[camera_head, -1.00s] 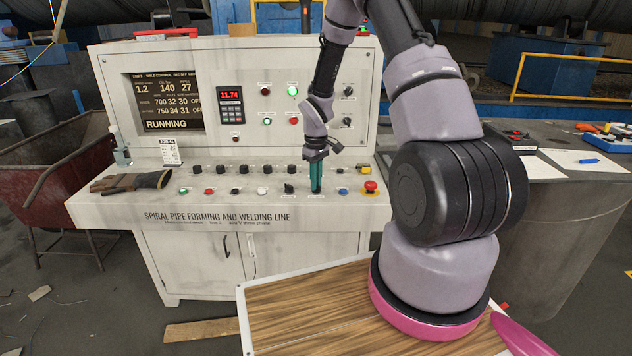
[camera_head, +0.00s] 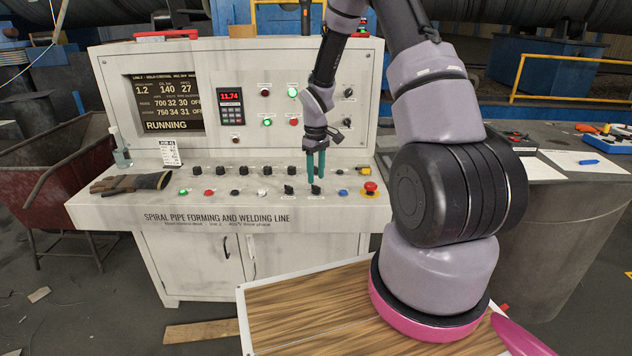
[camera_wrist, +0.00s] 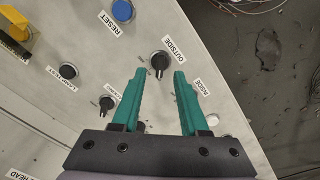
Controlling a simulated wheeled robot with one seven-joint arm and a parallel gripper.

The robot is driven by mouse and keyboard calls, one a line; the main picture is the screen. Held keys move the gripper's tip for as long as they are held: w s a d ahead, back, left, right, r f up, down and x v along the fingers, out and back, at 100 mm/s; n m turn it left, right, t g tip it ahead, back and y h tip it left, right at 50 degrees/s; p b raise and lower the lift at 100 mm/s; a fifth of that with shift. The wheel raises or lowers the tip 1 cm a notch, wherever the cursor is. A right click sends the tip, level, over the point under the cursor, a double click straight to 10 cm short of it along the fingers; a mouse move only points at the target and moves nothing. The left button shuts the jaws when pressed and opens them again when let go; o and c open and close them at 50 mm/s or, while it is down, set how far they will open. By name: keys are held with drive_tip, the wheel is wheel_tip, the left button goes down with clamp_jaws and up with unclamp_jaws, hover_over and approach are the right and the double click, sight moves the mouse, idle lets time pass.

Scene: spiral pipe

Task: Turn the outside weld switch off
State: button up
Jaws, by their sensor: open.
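The outside weld switch is a black rotary knob, labelled OUTSIDE in the wrist view (camera_wrist: 160,60). Its pointer is toward the bottom of that picture. In the head view the same switch (camera_head: 316,190) sits in the console's front row, just below my fingertips. My gripper (camera_head: 316,176) points down with two teal fingers apart and nothing between them. In the wrist view my gripper (camera_wrist: 159,74) has a fingertip to either side of the knob's near end, apart from it. I cannot tell the height left above the panel.
A blue RESET button (camera_wrist: 122,10) and yellow part (camera_wrist: 15,35) are near the switch. A red emergency stop (camera_head: 370,187) stands to the right. Other knobs and buttons line the console (camera_head: 330,215); gloves (camera_head: 130,182) lie at its left. The screen (camera_head: 164,102) reads RUNNING.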

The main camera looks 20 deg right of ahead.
wheel_tip(320, 180, up, 8)
drive_tip(key=shift+f, duration=0.25)
wheel_tip(320, 180, up, 20)
drive_tip(key=m+t, duration=0.3)
drive_tip(key=m, duration=0.1)
hover_over(316, 186)
drive_tip(key=s, duration=0.9)
drive_tip(key=s+a+r+m+t+y, duration=0.1)
drive_tip(key=s+r+m+t, duration=0.1)
drive_tip(key=s+r, duration=0.3)
drive_tip(key=s+a+r+m+t+y, duration=0.1)
drive_tip(key=s+r, duration=0.4)
drive_tip(key=s, duration=0.8)
drive_tip(key=a+m+t, duration=0.1)
drive_tip(key=m, duration=0.1)
drive_tip(key=shift+s+r+m, duration=0.15)
drive_tip(key=shift+s+m, duration=0.15)
drive_tip(key=shift+m, duration=0.1)
drive_tip(key=shift+d, duration=0.1)
